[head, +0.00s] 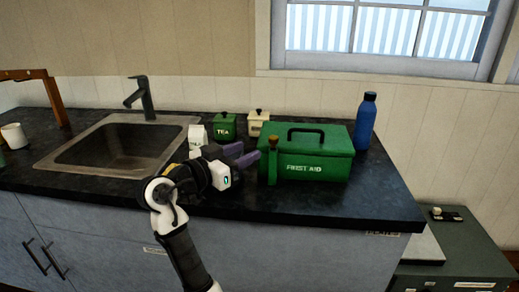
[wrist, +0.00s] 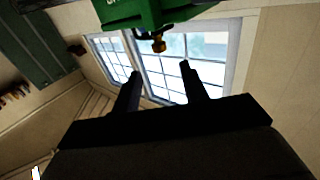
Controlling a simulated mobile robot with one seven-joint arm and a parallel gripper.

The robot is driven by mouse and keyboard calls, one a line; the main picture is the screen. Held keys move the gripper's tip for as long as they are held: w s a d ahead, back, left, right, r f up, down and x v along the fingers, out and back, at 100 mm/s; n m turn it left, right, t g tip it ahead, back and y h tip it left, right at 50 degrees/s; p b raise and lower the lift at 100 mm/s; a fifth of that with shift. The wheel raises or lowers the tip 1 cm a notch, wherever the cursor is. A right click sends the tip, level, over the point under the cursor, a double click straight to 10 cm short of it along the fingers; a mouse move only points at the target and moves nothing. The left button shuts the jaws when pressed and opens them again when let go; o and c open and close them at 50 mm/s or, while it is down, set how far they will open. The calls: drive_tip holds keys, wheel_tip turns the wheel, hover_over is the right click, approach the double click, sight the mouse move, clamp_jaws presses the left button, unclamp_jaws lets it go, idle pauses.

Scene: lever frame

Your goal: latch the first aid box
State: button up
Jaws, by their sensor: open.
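The green first aid box (head: 318,168) stands on the dark counter with its lid down and a black handle on top. A green lever with a brown knob (head: 272,142) stands upright at its left front corner. My gripper (head: 247,152) is just left of this lever, its fingers pointing right toward it. In the wrist view the two fingertips (wrist: 158,70) are apart with nothing between them. The brass-coloured knob (wrist: 158,45) shows just beyond them, under the green box (wrist: 145,14). How the lever meets the lid is too small to tell.
A green tea tin (head: 224,127), a cream tin (head: 257,123) and a white carton (head: 197,137) stand behind my gripper. A blue bottle (head: 366,121) is right of the box. The sink (head: 70,170) is at left. Counter in front of the box is clear.

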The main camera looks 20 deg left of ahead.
drive_tip(key=shift+v, duration=1.55)
